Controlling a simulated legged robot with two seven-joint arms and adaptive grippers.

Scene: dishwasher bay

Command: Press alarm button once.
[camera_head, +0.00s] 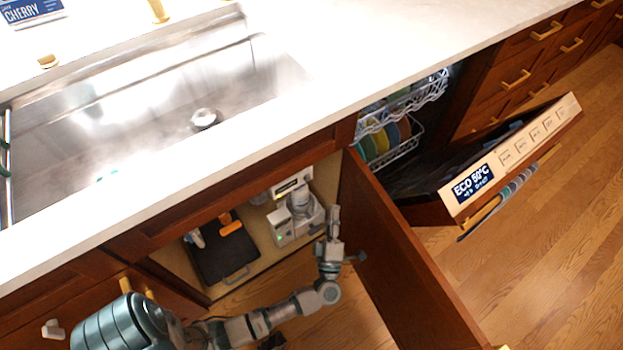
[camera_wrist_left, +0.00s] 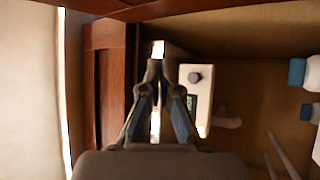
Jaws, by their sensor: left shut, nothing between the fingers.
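In the left wrist view, a pale box (camera_wrist_left: 196,98) with a dark round button (camera_wrist_left: 194,77) and a small green-lit display is fixed inside the cabinet. Which part is the alarm button is not labelled legibly. My left gripper (camera_wrist_left: 153,68) is shut and empty, its fingertips just left of the box in that view, with no contact visible. In the head view, my left gripper (camera_head: 334,213) is at the open under-sink cabinet, beside a grey-white unit (camera_head: 297,222) with a green light. A pale panel with dark marking (camera_head: 291,184) is above that unit. My right gripper is not in view.
The open cabinet door (camera_head: 405,255) stands close right of my left gripper. The dishwasher door (camera_head: 510,150) is lowered farther right. The countertop edge (camera_head: 240,145) runs above. White-and-blue bottles (camera_wrist_left: 312,75) are at the wrist view's right.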

